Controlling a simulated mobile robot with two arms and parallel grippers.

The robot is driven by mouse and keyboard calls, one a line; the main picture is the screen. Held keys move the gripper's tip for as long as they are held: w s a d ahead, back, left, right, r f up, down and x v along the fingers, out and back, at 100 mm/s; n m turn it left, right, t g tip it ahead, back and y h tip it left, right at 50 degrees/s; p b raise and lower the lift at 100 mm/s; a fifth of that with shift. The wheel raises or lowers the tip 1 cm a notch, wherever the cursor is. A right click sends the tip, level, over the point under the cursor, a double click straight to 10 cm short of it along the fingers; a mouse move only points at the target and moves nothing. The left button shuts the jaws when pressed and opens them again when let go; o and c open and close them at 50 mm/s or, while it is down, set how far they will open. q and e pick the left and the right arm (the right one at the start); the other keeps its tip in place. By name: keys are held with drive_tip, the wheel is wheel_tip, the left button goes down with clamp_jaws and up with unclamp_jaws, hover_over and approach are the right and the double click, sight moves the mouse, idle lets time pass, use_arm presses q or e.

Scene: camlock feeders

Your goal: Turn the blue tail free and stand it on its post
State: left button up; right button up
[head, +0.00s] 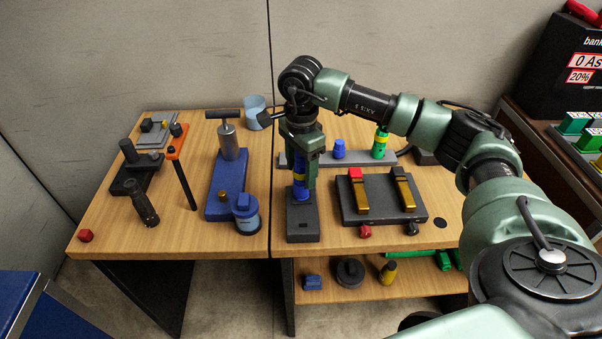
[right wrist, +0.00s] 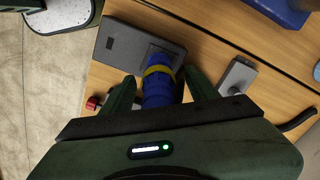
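The blue tail (head: 301,189), with a yellow ring, stands upright in a dark grey block (head: 303,224) at the front middle of the table. In the right wrist view the blue tail (right wrist: 158,92) runs down into the block's (right wrist: 120,48) socket. My right gripper (head: 304,160) points down over it, fingers on both sides. In the wrist view narrow gaps show between the tail and the fingers of the right gripper (right wrist: 160,88). I cannot tell which post is the tail's. My left gripper is out of view.
A blue piece (head: 339,149) and a green piece (head: 379,145) stand on the strip. A dark fixture (head: 383,200) with two brass bars is right of the block. Bare wood lies between.

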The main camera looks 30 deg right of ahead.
wheel_tip(320, 180, up, 8)
drive_tip(key=shift+f+b, duration=0.1)
drive_tip(key=shift+b, duration=0.45)
